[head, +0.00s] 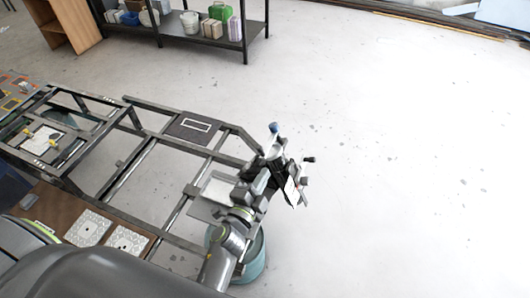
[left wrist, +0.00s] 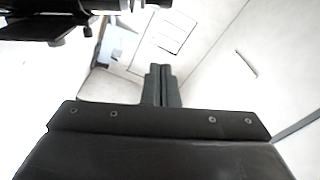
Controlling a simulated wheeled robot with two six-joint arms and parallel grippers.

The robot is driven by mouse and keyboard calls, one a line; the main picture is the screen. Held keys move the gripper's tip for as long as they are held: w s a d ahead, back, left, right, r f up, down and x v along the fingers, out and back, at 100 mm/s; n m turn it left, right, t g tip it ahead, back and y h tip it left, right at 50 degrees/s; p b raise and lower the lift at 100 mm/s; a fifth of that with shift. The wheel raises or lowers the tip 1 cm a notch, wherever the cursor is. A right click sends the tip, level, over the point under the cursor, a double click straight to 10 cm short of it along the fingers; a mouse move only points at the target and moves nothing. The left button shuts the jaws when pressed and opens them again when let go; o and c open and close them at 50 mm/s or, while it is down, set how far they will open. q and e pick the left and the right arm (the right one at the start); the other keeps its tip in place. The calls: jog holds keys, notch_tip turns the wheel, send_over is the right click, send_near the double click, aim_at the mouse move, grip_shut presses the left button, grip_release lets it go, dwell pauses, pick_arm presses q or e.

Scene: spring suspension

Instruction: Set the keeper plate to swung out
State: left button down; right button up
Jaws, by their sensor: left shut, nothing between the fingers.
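At the near right corner of the metal frame, a small dark mechanism with a blue knob (head: 273,127) and a black-ended lever (head: 308,159) shows in the head view. I cannot tell which of its parts is the keeper plate or how it is set, because my arm covers some of it. My left gripper (head: 268,180) is close beside this mechanism; contact cannot be told. In the left wrist view, its fingers (left wrist: 161,76) are together and empty. A dark part (left wrist: 45,28) lies at the upper left there, apart from the fingertips. My right gripper is out of view.
The grey metal frame (head: 152,155) extends left from the mechanism. A teal bucket-like container (head: 254,262) stands on the floor below my left arm. A shelf (head: 198,36) with boxes stands at the back. The floor to the right is clear.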

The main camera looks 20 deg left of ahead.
aim_at(263, 155)
pick_arm(q)
jog(key=shift+w, duration=0.1)
jog(key=w+d+b, duration=0.1)
jog(key=w+b, duration=0.1)
jog(key=w, duration=0.8)
jog(key=a, duration=0.1)
jog(key=s+a+f, duration=0.1)
jog(key=a, duration=0.1)
jog(key=shift+s+a+f+b, duration=0.15)
jog(key=shift+a+b, duration=0.25)
jog(key=shift+d, duration=0.1)
jog(key=shift+f, duration=0.1)
